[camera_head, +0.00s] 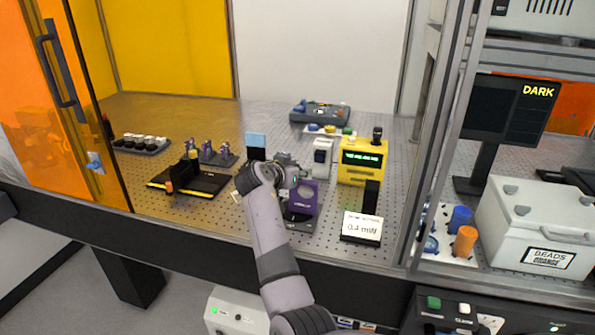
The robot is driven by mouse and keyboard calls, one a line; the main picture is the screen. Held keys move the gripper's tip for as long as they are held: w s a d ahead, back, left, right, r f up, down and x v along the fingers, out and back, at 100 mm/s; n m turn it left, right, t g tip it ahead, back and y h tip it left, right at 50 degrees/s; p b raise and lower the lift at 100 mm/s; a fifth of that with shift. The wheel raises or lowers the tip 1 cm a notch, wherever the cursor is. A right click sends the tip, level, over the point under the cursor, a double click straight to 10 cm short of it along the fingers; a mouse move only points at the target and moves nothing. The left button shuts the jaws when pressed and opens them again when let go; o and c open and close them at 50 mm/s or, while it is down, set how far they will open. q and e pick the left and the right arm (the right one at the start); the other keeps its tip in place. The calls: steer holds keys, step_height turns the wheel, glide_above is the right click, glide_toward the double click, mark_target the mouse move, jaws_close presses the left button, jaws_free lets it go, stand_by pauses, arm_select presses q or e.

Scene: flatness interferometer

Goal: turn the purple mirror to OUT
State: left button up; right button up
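The purple mirror mount (302,199) stands upright on a dark base on the perforated metal table, in the middle of the head view. My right arm comes up from the bottom centre, and its gripper (291,177) is just behind and left of the purple mount's top. The wrist covers part of the gripper, so I cannot tell whether the fingers are open or touch the mount. No OUT marking is legible. My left gripper is not in view.
A yellow box (362,160) with a green display and a white "0.4 mW" sign (361,227) stand to the right. A black-and-yellow stage (189,181) and several small purple mounts on a tray (219,159) are left. A monitor (510,108) reads "DARK".

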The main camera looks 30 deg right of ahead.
steer(key=shift+o, duration=0.9)
steer(key=shift+a, duration=0.1)
steer(key=v, duration=0.7)
steer(key=shift+a, duration=0.15)
